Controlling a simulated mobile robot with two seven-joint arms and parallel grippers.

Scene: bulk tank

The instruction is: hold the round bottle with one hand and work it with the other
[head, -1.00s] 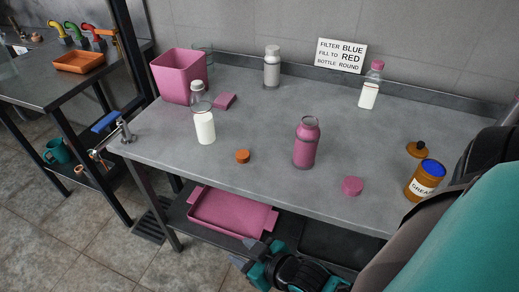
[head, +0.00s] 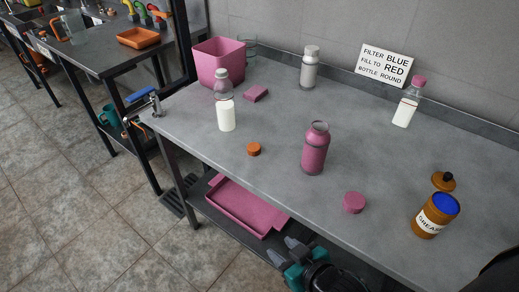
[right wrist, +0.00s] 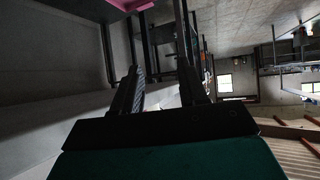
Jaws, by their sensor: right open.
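A round pink bottle (head: 315,150) with an open neck stands upright on the grey worktable (head: 275,180). A pink cap (head: 353,202) lies to its right, apart from it. A clear round bottle (head: 226,115) with white liquid and a pale top stands at left, an orange cap (head: 253,149) near it. A similar bottle (head: 405,112) with a pink cap and red line stands at back right. Which one is the round bottle I cannot tell. My right gripper (head: 285,250) is open and empty, low before the table's front edge; its fingers show in the right wrist view (right wrist: 158,88). My left gripper is out of view.
A grey capped bottle (head: 310,70), pink bin (head: 219,64), pink block (head: 256,93) and sign (head: 384,65) stand towards the back. An orange grease jar (head: 434,216) stands open at right, its lid beside it. A pink tray (head: 240,208) sits on the lower shelf.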

